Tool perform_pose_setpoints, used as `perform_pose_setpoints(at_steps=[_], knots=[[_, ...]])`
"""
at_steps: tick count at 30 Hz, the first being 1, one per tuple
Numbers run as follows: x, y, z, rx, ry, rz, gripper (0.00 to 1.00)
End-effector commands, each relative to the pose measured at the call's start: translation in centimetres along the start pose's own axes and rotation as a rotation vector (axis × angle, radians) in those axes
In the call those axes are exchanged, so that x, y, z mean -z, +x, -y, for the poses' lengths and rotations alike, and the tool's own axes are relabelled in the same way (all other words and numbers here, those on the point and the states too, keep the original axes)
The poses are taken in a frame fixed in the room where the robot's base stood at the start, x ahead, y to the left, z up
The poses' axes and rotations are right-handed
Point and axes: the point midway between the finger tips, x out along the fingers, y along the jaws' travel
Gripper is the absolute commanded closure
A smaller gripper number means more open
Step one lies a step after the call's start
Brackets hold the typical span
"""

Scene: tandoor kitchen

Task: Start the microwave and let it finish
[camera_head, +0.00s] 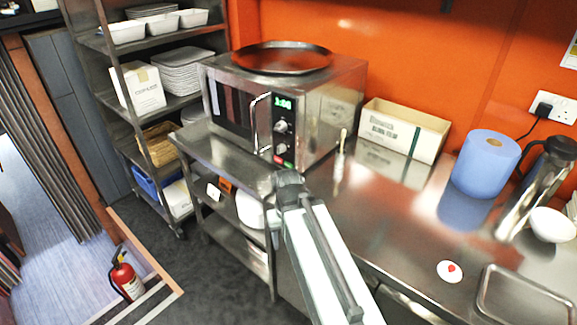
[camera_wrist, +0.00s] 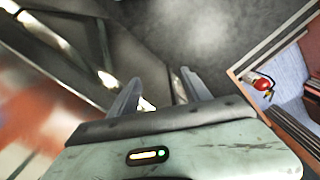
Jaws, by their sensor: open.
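The steel microwave (camera_head: 290,105) stands on the steel counter in the head view, its door shut with a vertical handle (camera_head: 256,122). Its panel has a lit green display (camera_head: 283,102), whose digits are too small to read surely. Two knobs sit below it, with a green button (camera_head: 279,160) and a red button (camera_head: 288,165) at the bottom. My gripper (camera_head: 288,178) is just in front of and below these buttons; contact cannot be told. In the wrist view my gripper (camera_wrist: 160,88) has its fingers apart, with nothing seen between them. The microwave is not recognisable there.
A round dark tray (camera_head: 282,57) lies on the microwave. A cardboard box (camera_head: 403,130), a blue paper roll (camera_head: 486,163) and a white bowl (camera_head: 553,224) stand to the right on the counter. Shelving (camera_head: 105,100) is at left. A fire extinguisher (camera_head: 126,275) stands on the floor.

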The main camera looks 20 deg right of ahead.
Motion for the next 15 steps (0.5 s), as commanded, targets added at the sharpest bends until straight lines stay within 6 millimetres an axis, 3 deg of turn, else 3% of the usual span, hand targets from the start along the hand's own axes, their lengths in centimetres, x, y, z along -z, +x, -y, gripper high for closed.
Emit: perform_pose_setpoints(at_steps=[8,14,15], knots=[[0.0,0.0,0.0,0.0,0.0,0.0,0.44],[0.0,0.0,0.0,0.0,0.0,0.0,1.0],[0.0,0.0,0.0,0.0,0.0,0.0,1.0]])
